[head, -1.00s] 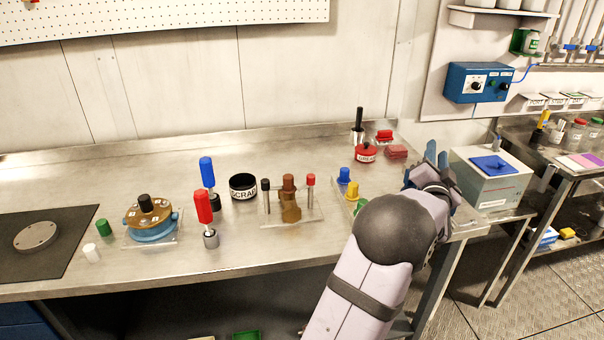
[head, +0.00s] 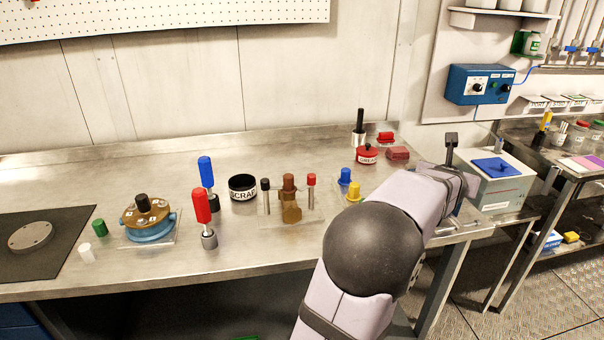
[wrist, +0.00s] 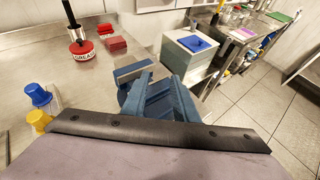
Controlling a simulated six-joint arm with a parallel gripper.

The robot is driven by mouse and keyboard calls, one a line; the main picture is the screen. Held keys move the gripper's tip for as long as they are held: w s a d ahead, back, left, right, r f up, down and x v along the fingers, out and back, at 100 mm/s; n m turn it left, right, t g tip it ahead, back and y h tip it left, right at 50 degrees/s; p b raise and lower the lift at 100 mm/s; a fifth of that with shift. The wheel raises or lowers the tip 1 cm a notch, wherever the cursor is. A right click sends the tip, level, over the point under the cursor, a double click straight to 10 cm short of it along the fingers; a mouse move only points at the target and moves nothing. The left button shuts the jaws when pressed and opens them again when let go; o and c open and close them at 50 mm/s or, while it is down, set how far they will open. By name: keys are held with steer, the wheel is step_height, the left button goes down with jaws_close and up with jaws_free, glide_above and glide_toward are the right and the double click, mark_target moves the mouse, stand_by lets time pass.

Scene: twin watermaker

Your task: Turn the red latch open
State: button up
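A red-topped upright post (head: 311,180) stands at the right of a small clear-based fixture (head: 275,221), beside a brown piece (head: 289,200) and a black-topped post (head: 266,186). It may be the red latch; I cannot tell for sure. My gripper's blue fingers (wrist: 150,88) show in the wrist view, over the right end of the bench. They look apart, with nothing seen between them. In the head view my own arm hides them. My gripper is well to the right of the fixture and touches nothing that I can see.
Blue (head: 345,176) and yellow (head: 354,191) pieces stand between the fixture and my arm. A red grease tin (head: 367,155) and red blocks (head: 397,153) sit behind. Red (head: 201,206) and blue (head: 205,171) handled tools stand left. A grey box (head: 497,187) is at right.

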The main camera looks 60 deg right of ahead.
steer(key=w+r+m+t+h, duration=0.2)
steer(key=w+r+m+t, duration=0.2)
steer(key=w+r+t, duration=0.5)
steer(key=w+a+f+n+t+y+p, duration=0.4)
steer(key=w+a+f+n+t+y, duration=0.3)
steer(key=w+a+f+n+y, duration=0.65)
steer(key=w+d+n+h+p, duration=0.1)
steer(key=w+n, duration=0.3)
steer(key=w, duration=0.8)
steer(key=shift+w+n+h+p, duration=0.2)
steer(key=shift+n+h+p, duration=0.15)
steer(key=shift+h+p, duration=0.5)
steer(key=shift+c, duration=0.4)
jaws_close()
